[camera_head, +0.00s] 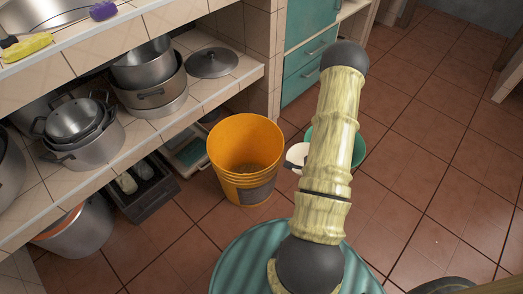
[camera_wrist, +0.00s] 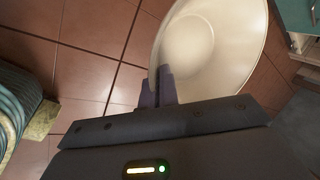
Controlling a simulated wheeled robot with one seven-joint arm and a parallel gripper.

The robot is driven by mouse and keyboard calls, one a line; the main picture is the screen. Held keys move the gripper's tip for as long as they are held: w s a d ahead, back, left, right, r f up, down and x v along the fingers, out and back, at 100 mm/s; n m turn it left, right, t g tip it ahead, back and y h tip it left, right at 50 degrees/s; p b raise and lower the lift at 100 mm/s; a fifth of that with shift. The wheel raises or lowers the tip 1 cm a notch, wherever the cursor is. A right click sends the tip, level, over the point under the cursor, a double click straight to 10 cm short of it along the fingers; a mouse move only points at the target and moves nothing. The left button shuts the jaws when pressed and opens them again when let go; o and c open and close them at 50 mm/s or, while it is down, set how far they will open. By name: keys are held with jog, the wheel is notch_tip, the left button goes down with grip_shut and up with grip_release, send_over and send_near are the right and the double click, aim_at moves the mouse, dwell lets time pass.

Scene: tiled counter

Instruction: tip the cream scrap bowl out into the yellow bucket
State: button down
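The yellow bucket (camera_head: 246,146) stands upright on the floor in the head view, its open mouth facing up. The cream scrap bowl (camera_head: 296,154) is just right of it, mostly hidden behind my arm. In the wrist view the bowl (camera_wrist: 213,45) fills the upper middle, its smooth pale inside showing; I see no scraps in the visible part. My gripper (camera_wrist: 157,88) has its two dark fingers close together on the bowl's near left rim, pinching it. The fingers are hardly visible in the head view. The bucket is not visible in the wrist view.
A green container (camera_head: 359,150) shows behind my arm. Left of the bucket is a tiled shelf (camera_head: 222,84) with metal pots (camera_head: 149,75) and a lid (camera_head: 211,62). A dark crate (camera_head: 146,190) sits below it. The tiled floor at right is open.

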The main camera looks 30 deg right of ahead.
jog(key=shift+r, duration=0.1)
notch_tip(320, 180, up, 5)
jog(key=p, duration=0.4)
jog(key=shift+p, duration=0.3)
dwell(1.1)
jog(key=shift+w+a+r+p, duration=0.15)
jog(key=shift+w+r+p, duration=0.15)
jog(key=w+a+r+n+y+p, duration=0.2)
jog(key=w+a+r+n+p, duration=0.35)
jog(key=r+p, duration=0.3)
jog(key=w+a+r+n+y+p, duration=0.2)
jog(key=w+a+r+n+p, duration=0.35)
jog(key=r+p, duration=0.3)
jog(key=a+r+n+g+y+p, duration=0.1)
jog(key=a+r+n+g+p, duration=0.1)
jog(key=a+r+n+p, duration=0.4)
jog(key=w+a+r+n+g+y+p, duration=0.1)
jog(key=a+r+n+g+y+p, duration=0.1)
jog(key=a+r+n+p, duration=0.4)
notch_tip(320, 180, up, 9)
jog(key=a+p, duration=0.1)
jog(key=p, duration=0.4)
jog(key=shift+w+a+n+p, duration=0.3)
jog(key=shift+n+p, duration=0.1)
